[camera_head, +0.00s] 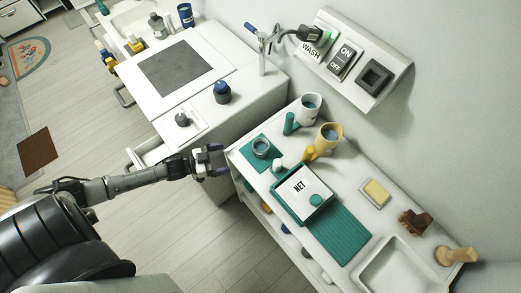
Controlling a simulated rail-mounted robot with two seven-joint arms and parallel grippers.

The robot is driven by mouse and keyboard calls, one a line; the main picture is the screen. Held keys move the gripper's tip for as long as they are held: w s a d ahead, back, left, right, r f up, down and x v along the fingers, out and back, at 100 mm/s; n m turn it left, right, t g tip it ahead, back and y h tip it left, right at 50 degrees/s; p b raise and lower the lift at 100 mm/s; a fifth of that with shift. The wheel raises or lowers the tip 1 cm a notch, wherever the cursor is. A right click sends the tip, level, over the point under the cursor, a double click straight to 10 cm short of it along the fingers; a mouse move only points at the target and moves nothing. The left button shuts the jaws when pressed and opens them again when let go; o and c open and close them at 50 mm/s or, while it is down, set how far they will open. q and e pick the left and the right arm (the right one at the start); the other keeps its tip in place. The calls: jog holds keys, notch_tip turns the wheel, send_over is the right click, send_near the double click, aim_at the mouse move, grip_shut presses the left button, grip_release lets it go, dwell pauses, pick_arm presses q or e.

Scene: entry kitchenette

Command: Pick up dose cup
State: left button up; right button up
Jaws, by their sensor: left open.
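A small round cup with a pale rim (261,148), which looks like the dose cup, stands upright on a teal mat (250,141) near the left end of the right-hand counter. My left gripper (219,160) is open and empty. It is just left of the counter's left end, apart from the cup, with its fingers pointing right toward it. My right gripper does not show.
Right of the cup are a small white-topped piece (278,165) and a teal tray with a NET panel (303,191). A white mug (310,107) and a yellow mug (328,138) stand behind. A sink basin (391,268) is at the right.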

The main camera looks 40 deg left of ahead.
aim_at(246, 156)
pick_arm(q)
jog(key=p+x, duration=0.1)
jog(key=x, duration=0.7)
jog(key=shift+w+d+r, duration=0.1)
jog(key=shift+w, duration=0.05)
jog(key=shift+w+d+r+p, duration=0.1)
jog(key=shift+w+d+p, duration=0.2)
jog(key=shift+w, duration=0.15)
jog(key=x, duration=0.3)
jog(key=shift+w+d+r+p, duration=0.1)
jog(key=shift+d+p, duration=0.05)
jog(key=shift+p, duration=0.25)
jog(key=shift+w+d, duration=0.25)
jog(key=shift+w, duration=0.15)
